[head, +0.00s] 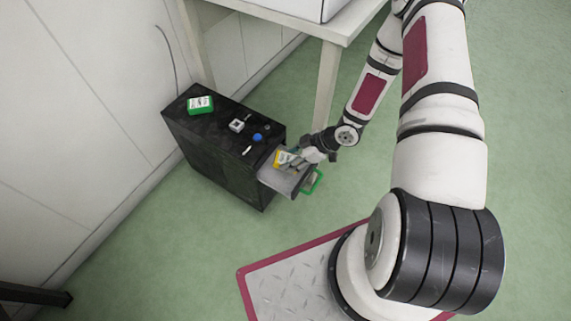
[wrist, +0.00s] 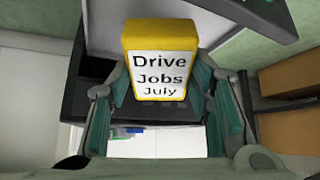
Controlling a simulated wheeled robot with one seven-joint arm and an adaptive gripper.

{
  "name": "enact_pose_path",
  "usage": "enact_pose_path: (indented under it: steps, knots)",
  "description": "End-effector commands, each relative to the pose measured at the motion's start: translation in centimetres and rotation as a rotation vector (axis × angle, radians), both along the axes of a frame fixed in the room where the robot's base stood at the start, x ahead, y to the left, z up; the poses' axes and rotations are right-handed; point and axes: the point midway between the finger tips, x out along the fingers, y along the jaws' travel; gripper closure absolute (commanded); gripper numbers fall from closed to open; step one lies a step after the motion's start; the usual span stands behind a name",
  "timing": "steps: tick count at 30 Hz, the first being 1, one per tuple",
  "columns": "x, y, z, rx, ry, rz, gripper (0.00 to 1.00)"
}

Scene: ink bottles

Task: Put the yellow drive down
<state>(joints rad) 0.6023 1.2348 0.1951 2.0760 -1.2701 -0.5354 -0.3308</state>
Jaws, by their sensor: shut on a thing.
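The yellow drive (wrist: 160,36) has a white label reading "Drive Jobs July" and fills the middle of the wrist view. In the head view the yellow drive (head: 282,157) is small, at the open drawer of the black cabinet. My gripper (head: 298,159) is shut on it; in the wrist view its teal-padded fingers (wrist: 162,92) stand on either side of the drive. The grey drawer (head: 283,183) is pulled out with a green handle (head: 313,182) at its front. Whether the drive touches the drawer, I cannot tell.
The black cabinet (head: 205,155) carries a green box (head: 200,104), a white item (head: 236,125), a blue round item (head: 257,137) and small pieces on top. A white table (head: 330,75) stands behind, its leg close to my arm. Green floor is free in front.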

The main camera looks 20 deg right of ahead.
Motion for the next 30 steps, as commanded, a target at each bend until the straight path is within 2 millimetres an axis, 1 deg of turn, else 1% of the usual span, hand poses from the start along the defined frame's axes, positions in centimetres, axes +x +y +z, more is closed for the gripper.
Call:
enact_pose_path:
  steps: [1,3,8,18,19,21,30]
  knots:
    - [0.1,0.3,-1.0,0.002,0.001,0.001,0.86]
    - [0.2,0.6,-2.2,0.002,0.002,0.003,0.86]
    - [0.6,1.0,-1.7,-0.081,0.045,0.008,0.86]
    - [1.0,1.7,-1.8,-0.266,0.16,0.005,0.86]
    - [0.8,1.5,-2.5,-0.26,0.161,0.002,0.86]
    - [0.8,1.6,-3.1,-0.257,0.16,0.001,0.86]
    - [0.9,1.6,-3.2,-0.256,0.157,0.001,0.86]
